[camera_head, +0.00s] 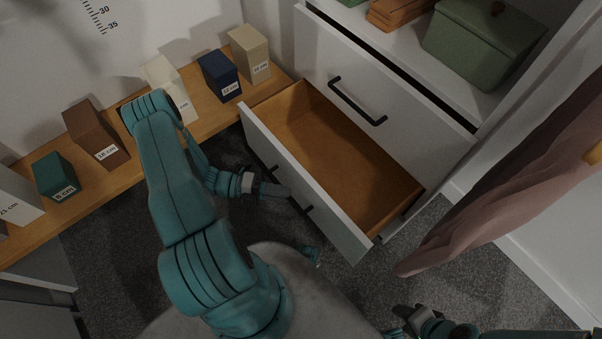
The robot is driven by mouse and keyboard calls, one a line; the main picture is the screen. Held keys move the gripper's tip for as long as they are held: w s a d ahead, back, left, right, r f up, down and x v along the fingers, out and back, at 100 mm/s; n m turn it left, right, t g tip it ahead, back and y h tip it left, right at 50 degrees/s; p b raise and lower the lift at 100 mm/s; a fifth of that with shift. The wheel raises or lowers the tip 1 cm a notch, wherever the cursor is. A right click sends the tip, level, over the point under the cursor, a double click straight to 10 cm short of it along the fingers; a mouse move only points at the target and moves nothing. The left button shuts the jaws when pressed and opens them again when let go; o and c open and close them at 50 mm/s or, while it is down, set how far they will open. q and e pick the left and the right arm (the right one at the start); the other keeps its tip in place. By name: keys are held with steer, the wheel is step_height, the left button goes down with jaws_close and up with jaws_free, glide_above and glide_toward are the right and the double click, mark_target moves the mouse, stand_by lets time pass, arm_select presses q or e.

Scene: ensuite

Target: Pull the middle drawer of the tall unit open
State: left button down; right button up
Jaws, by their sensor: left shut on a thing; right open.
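The tall unit (395,127) is white, with a closed drawer front carrying a dark bar handle (357,101) above an opened drawer. That middle drawer (335,150) is pulled well out, showing an empty wooden interior. Its white front panel (345,228) faces the lower left, and its dark handle (303,208) is partly hidden by my gripper. My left gripper (282,190) is shut on this handle, at the outer side of the front. My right gripper (405,322) is at the bottom edge, apart from the unit and open; its fingers are barely visible.
A wooden shelf (130,178) on the left carries several labelled blocks, including a navy one (218,73) and a green one (55,176). A pink cloth (500,190) hangs at right. A green lidded box (480,42) sits above the drawers.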

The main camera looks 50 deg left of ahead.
arm_select(q)
steer(key=s, duration=0.4)
steer(key=shift+s+a, duration=0.25)
steer(key=shift+s, duration=0.05)
steer(key=c, duration=1.2)
jaws_free()
steer(key=shift+o, duration=0.2)
steer(key=v, duration=1.6)
steer(key=shift+s+a+r, duration=0.1)
steer(key=shift+a, duration=0.05)
